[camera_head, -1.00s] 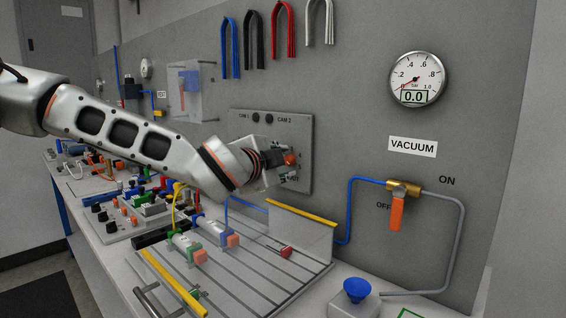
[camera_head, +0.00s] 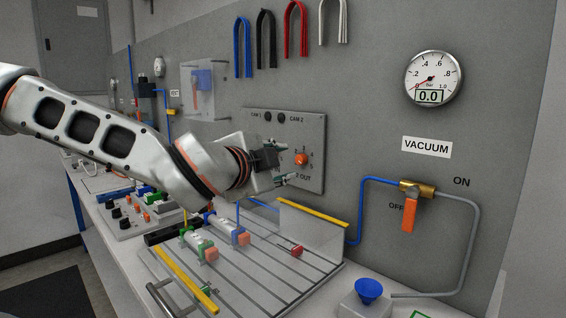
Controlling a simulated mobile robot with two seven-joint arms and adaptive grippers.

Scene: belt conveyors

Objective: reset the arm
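My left arm comes in from the left, and my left gripper (camera_head: 281,164) is in front of the grey camera panel marked CAM 1 and CAM 2 (camera_head: 257,118). Its fingers look spread apart with nothing between them. An orange knob (camera_head: 302,159) on the panel stands just to the right of the fingers, and a gap shows between them. My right gripper is not in view.
A slotted plate (camera_head: 255,288) with cylinders and a clear guard (camera_head: 313,229) lies below my arm. A vacuum gauge (camera_head: 433,78), an orange valve handle (camera_head: 409,213) and a blue suction cup (camera_head: 369,290) are at right. Coloured cables (camera_head: 294,30) hang above.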

